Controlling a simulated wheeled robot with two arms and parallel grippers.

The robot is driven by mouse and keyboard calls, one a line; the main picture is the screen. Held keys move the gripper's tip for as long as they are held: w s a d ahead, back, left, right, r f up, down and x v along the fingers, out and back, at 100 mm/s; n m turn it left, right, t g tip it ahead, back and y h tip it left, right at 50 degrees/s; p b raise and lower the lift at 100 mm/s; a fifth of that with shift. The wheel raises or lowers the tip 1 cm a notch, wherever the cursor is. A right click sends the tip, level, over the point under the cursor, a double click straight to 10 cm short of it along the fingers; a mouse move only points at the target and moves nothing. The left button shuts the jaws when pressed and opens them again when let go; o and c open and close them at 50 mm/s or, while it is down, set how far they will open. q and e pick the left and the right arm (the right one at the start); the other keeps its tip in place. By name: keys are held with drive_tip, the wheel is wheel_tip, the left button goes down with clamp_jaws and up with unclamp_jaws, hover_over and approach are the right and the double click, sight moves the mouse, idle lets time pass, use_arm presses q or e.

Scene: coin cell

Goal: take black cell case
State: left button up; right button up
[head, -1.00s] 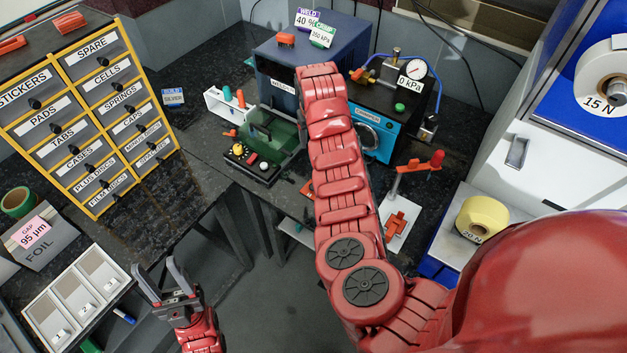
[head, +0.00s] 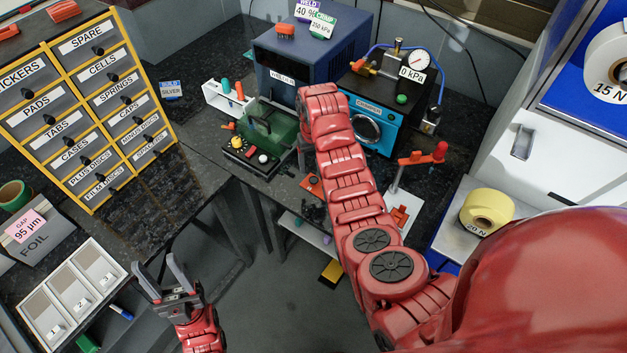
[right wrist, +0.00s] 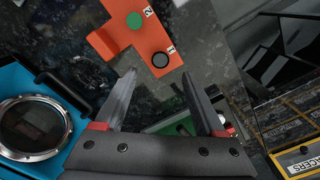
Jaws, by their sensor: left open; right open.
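A small black round piece (right wrist: 160,60), which looks like the black cell case, sits at the mark 1 on an orange holder (right wrist: 133,32). A green round piece (right wrist: 134,20) sits at the mark 2. The orange holder also shows partly in the head view (head: 312,186), beside my right arm. My right gripper (right wrist: 158,84) is open and empty in the right wrist view, with the black piece just beyond and between its fingertips. In the head view the forearm mostly hides this gripper. My left gripper (head: 157,266) is open and empty at the lower left.
The blue crimper (head: 376,122) stands right of my right arm, its round window near the gripper (right wrist: 30,128). A green-covered device (head: 268,135) is on the left. An orange lever stand (head: 422,158) is at right. A drawer cabinet (head: 85,105) and tray (head: 70,292) stand left.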

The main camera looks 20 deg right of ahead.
sight(314, 180)
drive_tip(key=shift+s+f+p, duration=0.1)
drive_tip(key=shift+f+p, duration=0.2)
drive_tip(key=shift+p, duration=0.15)
wheel_tip(314, 180, down, 4)
drive_tip(key=shift+r+p, duration=0.1)
drive_tip(key=shift+p, duration=0.65)
drive_tip(key=shift+f, duration=0.45)
drive_tip(key=shift+f, duration=0.25)
drive_tip(key=c, duration=0.9)
